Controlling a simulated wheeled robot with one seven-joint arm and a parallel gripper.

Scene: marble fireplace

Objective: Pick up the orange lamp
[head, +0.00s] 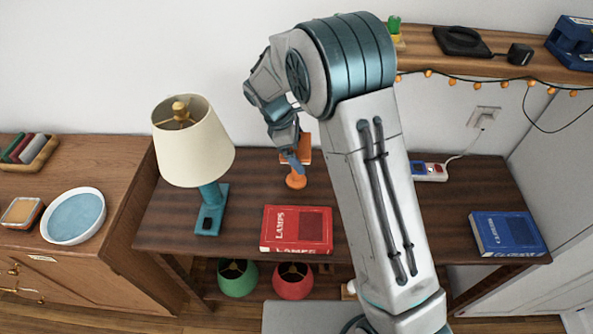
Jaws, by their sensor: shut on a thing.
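The small orange lamp (296,181) is upright over the dark wooden table, behind the red book. Its round base and short stem show, with a wider orange part above. My gripper (292,160) reaches down to it from above and is shut on its upper part. My gripper and wrist hide some of the lamp. I cannot tell whether the base touches the table.
A larger lamp (192,145) with a cream shade and teal base stands left on the table (165,222). A red book (297,229) lies in front, a blue book (507,233) at right. A shelf (425,50) with string lights hangs behind my arm.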

